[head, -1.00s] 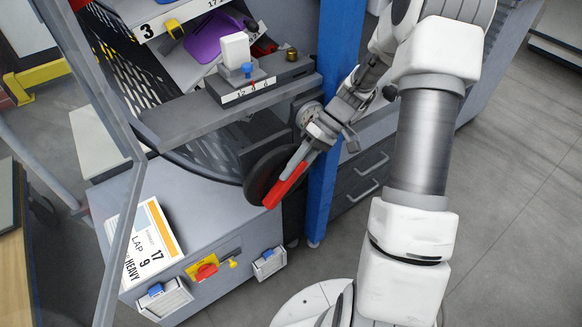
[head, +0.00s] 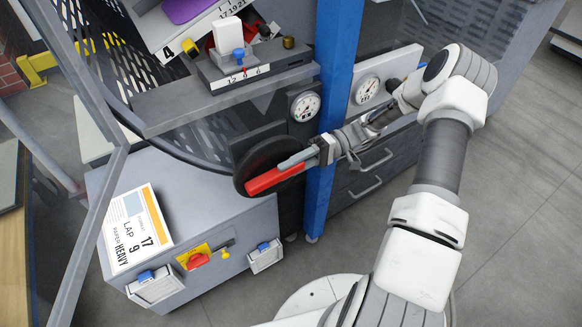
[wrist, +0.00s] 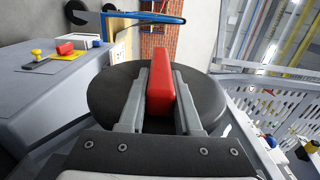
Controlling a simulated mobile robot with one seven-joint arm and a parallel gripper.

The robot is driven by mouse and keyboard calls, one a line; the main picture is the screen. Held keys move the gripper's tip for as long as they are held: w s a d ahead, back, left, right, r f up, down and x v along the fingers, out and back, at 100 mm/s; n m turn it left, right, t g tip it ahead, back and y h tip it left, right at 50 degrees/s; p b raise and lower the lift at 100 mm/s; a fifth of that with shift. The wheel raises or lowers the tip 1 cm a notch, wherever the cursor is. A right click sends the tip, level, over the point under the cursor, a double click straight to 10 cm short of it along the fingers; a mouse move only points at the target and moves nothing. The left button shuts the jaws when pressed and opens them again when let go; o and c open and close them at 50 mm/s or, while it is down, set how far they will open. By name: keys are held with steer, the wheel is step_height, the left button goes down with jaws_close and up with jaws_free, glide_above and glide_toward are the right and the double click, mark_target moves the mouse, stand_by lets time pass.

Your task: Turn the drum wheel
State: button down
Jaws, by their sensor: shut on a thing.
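The drum wheel is a dark round disc (head: 246,160) on the machine's front, left of the blue post, in the head view. A red handle bar (head: 272,179) lies across its face, tilted down to the left. My gripper (head: 298,160) reaches in from the right and is shut on the red handle. In the wrist view the red handle (wrist: 160,80) stands upright between my two grey fingers, with the dark wheel (wrist: 100,90) behind it. The wheel's middle is hidden by the handle and fingers.
A blue post (head: 337,105) stands close to my wrist. Two round gauges, one left (head: 305,106) and one right (head: 368,89) of the post, sit above. Floor at right is clear.

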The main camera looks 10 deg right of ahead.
stand_by(0.6)
steer(key=c, duration=0.6)
jaws_free()
steer(key=p+v, duration=0.1)
steer(key=v, duration=1.6)
steer(key=shift+d+f, duration=0.15)
steer(key=shift+f, duration=0.15)
steer(key=shift+w, duration=0.1)
